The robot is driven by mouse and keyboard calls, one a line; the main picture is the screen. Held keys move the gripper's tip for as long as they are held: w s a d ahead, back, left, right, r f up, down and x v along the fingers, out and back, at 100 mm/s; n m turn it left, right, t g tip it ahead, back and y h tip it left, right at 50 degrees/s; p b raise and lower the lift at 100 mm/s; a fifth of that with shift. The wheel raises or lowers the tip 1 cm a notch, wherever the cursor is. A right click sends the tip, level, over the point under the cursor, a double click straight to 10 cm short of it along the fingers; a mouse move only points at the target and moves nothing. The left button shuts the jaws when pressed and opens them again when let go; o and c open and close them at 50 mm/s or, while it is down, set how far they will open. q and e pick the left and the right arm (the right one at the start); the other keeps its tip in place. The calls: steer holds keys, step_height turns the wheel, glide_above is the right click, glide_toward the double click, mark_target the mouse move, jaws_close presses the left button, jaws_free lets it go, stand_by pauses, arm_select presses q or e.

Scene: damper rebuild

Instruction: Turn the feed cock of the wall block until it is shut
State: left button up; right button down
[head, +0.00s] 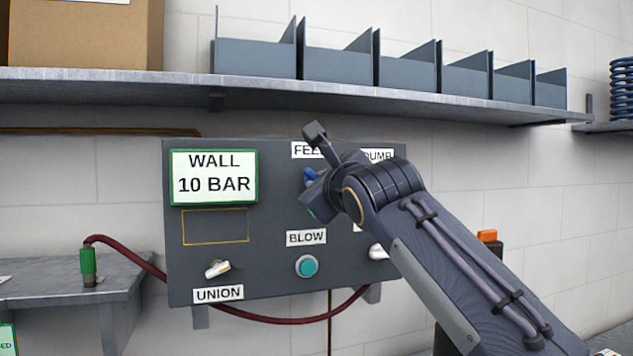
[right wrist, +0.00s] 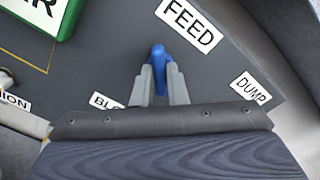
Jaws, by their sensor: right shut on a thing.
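The wall block (head: 270,220) is a dark grey panel with a screen (head: 213,177) reading "WALL 10 BAR". The feed cock has a blue handle (head: 310,175), just below the FEED label (head: 305,150); my right gripper hides most of it in the head view. In the right wrist view the blue handle (right wrist: 159,58) stands between the two grey fingertips. My right gripper (right wrist: 160,82) is shut on this handle. How far the cock is turned is hard to tell. My left gripper is not in view.
On the panel are a teal BLOW button (head: 306,266), a white UNION lever (head: 217,268) and another white lever (head: 378,252) beside my right arm. A dark red hose (head: 130,256) runs from a green fitting (head: 88,266). A shelf (head: 260,90) with grey bins juts out above.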

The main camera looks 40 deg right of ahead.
steer(key=m, duration=0.4)
steer(key=shift+f, duration=0.1)
steer(key=shift+m, duration=0.3)
steer(key=m, duration=0.3)
steer(key=shift+m+p, duration=0.35)
steer(key=shift+m, duration=0.05)
steer(key=c, duration=1.3)
jaws_free()
